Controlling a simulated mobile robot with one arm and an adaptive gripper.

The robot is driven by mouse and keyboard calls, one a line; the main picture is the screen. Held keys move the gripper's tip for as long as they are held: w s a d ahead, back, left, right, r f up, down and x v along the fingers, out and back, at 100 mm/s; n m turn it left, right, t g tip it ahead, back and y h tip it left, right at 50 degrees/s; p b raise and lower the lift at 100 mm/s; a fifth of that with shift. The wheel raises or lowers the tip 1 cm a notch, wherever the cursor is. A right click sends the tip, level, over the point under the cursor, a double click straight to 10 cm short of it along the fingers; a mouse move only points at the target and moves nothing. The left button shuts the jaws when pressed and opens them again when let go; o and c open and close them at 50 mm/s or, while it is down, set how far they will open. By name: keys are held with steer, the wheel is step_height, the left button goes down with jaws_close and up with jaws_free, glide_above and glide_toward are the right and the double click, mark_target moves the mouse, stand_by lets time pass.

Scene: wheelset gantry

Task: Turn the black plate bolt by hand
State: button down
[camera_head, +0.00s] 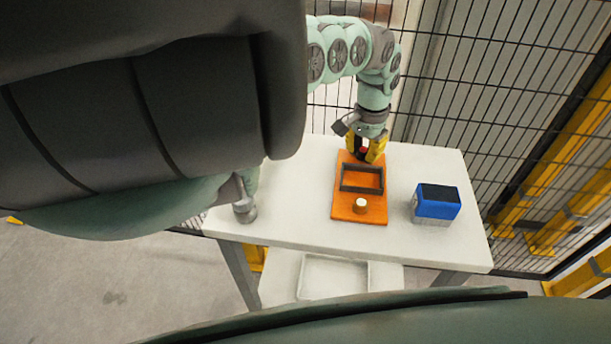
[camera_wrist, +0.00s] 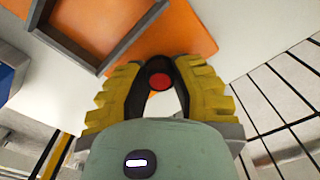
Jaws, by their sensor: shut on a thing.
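An orange plate (camera_head: 346,208) lies on the white table. At its far end is a dark piece with a round red top (camera_head: 365,151), which looks like the black plate bolt. My gripper (camera_head: 366,155) reaches down there from above, its yellow fingers on either side of the piece. In the wrist view the red top (camera_wrist: 159,81) shows between the dark pads of my gripper (camera_wrist: 159,72), which is shut on it. The lower part of the bolt is hidden by the fingers and the angle. I cannot tell how far it is turned.
A dark rectangular frame (camera_head: 362,190) sits on the plate's middle, close to the gripper. A cream round knob (camera_head: 360,205) stands at the near end. A blue box (camera_head: 437,203) stands to the right. Mesh fencing (camera_head: 500,90) rises behind the table (camera_head: 300,225).

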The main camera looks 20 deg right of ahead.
mark_target(363, 149)
steer(key=shift+a+m, duration=0.1)
steer(key=shift+m, duration=0.4)
stand_by(0.3)
steer(key=c, duration=0.7)
jaws_free()
steer(key=shift+w, duration=0.1)
steer(key=shift+c, duration=0.2)
step_height(363, 149, up, 12)
steer(key=shift+w+r, duration=0.1)
